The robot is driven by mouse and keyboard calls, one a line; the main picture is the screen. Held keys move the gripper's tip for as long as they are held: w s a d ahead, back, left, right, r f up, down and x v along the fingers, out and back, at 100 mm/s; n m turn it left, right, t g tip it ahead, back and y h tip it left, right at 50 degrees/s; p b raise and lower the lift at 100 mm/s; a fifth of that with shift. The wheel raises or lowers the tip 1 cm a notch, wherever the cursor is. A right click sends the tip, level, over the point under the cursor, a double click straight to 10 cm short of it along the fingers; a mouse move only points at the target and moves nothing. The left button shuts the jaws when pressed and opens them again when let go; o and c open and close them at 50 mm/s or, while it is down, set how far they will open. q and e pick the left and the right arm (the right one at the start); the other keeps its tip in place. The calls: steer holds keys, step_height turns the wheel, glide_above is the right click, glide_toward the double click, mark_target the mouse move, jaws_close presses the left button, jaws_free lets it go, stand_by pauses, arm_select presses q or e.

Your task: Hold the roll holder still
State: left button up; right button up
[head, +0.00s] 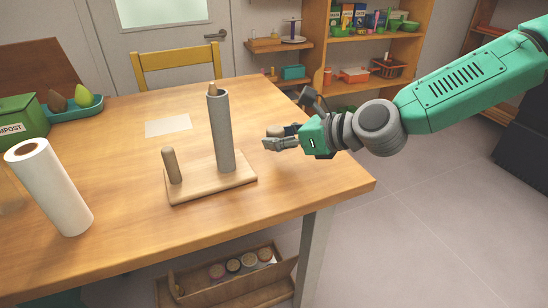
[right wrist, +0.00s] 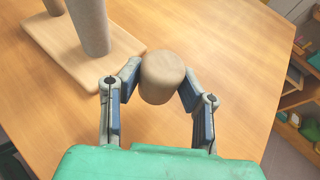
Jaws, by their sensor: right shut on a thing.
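The roll holder (head: 240,180) stands on the table with a wooden base, a short peg and a tall post. A grey tube (head: 221,135) is around the post, whose wooden tip shows above it. In the right wrist view the base (right wrist: 65,55) and grey tube (right wrist: 90,25) are at upper left. My right gripper (head: 283,138) is right of the holder, apart from it. It is shut on a round wooden knob (right wrist: 162,72), held between its two fingers. My left gripper is not in view.
A green compost bin (head: 20,122) and a teal tray (head: 82,108) with fruit are at the back left. A paper sheet (head: 168,126) lies behind the holder. A yellow chair (head: 178,68) is beyond the table (head: 270,195). The table's front middle is clear.

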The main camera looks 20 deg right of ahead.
mark_target(278, 162)
steer(key=shift+d+f, duration=0.1)
steer(key=shift+f, duration=0.3)
step_height(278, 162, down, 3)
steer(key=shift+r+b, duration=0.2)
steer(key=shift+b, duration=0.5)
steer(key=shift+f, duration=0.25)
steer(key=shift+r, duration=0.15)
steer(key=shift+a, duration=0.2)
steer(key=shift+f, duration=0.2)
steer(key=o, duration=1.1)
steer(key=shift+d, duration=0.15)
